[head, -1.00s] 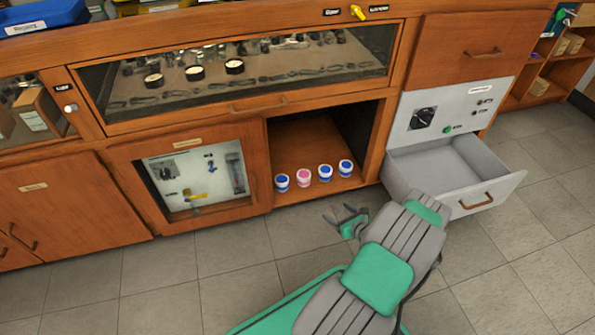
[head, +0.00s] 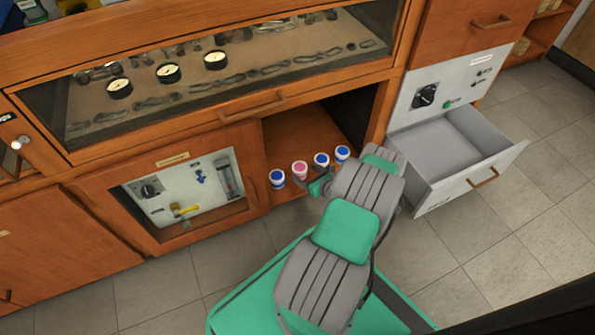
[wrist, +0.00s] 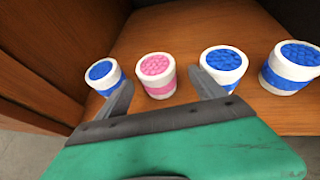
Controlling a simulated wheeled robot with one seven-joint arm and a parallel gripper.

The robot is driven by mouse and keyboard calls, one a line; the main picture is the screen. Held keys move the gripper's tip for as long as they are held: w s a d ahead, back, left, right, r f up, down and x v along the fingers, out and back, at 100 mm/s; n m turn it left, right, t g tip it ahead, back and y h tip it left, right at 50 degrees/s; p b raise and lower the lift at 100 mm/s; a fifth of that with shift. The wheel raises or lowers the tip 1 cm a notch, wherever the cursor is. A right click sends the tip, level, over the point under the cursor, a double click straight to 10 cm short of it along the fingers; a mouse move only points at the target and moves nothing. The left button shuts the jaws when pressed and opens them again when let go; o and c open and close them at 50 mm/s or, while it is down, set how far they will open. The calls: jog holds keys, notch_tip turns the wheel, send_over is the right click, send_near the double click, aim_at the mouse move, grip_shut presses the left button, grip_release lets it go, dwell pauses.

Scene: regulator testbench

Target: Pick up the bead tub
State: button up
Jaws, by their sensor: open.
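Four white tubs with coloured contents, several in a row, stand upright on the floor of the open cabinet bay. The pink one (wrist: 156,75) sits between the spread fingers of my gripper (wrist: 161,82) in the wrist view, with its base hidden or near the finger level; contact cannot be told. It also shows in the head view (head: 300,170). Blue tubs stand to its left (wrist: 103,76) and right (wrist: 223,68), with another blue tub (wrist: 290,68) farthest right. My gripper (head: 310,186) is open and empty at the front of the row in the head view.
An open grey drawer (head: 470,165) juts out right of the bay. A wooden bay wall (wrist: 45,105) stands close on the left. A windowed cabinet (head: 185,190) is left of the bay. Tiled floor (head: 470,245) in front is mostly clear.

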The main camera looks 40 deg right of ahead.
aim_at(300, 170)
jog(key=b+x, duration=0.2)
jog(key=x, duration=0.2)
jog(key=shift+w+a+f, duration=0.15)
jog(key=shift+w+f, duration=0.05)
jog(key=shift+w, duration=0.1)
jog(key=c, duration=1.5)
